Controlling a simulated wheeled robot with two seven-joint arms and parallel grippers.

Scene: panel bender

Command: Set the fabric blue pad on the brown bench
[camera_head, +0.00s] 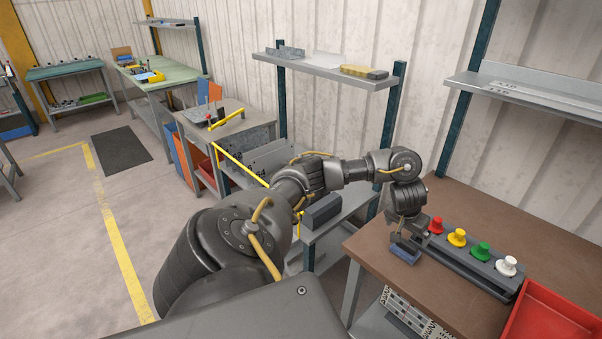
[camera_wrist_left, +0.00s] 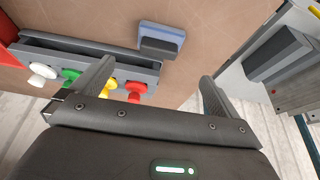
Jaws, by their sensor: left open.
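The blue pad (camera_head: 405,254) lies on the brown bench (camera_head: 376,247), near its left edge and beside the button panel. In the left wrist view the pad (camera_wrist_left: 163,35) rests on the bench (camera_wrist_left: 210,35) with a dark strip along its near side. My left gripper (camera_head: 408,235) is just above the pad in the head view and hides part of it. In the left wrist view the gripper (camera_wrist_left: 157,76) is open, its fingers spread wide and empty, with the pad beyond and between the tips. My right gripper is in neither view.
A dark button panel (camera_head: 470,262) with red, yellow, green and white knobs stands close to the pad. A red tray (camera_head: 550,320) is at the bench's right. A grey shelf rack (camera_head: 335,235) stands left of the bench. The bench behind the panel is clear.

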